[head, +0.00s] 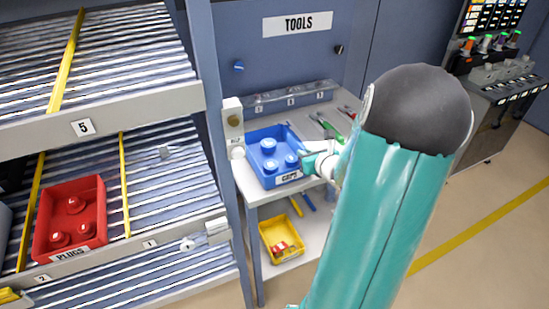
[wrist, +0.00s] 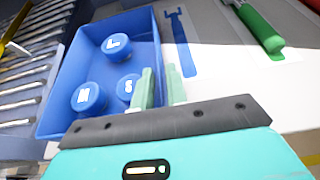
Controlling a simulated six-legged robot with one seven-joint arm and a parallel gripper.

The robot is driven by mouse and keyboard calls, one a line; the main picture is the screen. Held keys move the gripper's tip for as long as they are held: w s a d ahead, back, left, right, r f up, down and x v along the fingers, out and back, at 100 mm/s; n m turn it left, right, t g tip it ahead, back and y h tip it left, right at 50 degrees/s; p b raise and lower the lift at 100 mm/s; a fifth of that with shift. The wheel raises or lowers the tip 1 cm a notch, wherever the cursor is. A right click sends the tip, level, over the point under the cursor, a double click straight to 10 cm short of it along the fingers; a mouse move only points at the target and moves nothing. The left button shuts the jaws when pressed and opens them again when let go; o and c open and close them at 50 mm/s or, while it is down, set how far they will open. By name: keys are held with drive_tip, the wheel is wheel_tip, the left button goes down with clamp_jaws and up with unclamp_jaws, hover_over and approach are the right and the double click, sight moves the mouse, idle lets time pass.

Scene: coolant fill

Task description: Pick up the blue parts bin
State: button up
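The blue parts bin (head: 272,155) stands on the grey upper shelf of the tools bench, with a label on its front. Several round blue caps lie in it. In the wrist view the bin (wrist: 62,85) fills the upper left. My gripper (head: 314,158) is at the bin's right side. In the wrist view the two pale green fingers of my gripper (wrist: 160,80) are close together, one inside and one outside the bin's right wall, and appear shut on that wall. Their contact with it is partly hidden. The bin looks level, and I see no clear gap beneath it.
A red bin (head: 84,200) sits on the roller rack at left. A yellow bin (head: 278,228) is on the lower shelf. A white post (head: 234,125) stands close to the bin's left. A green-handled tool (wrist: 257,27) lies to the right.

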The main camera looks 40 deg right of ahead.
clamp_jaws()
drive_tip(key=shift+r, duration=0.15)
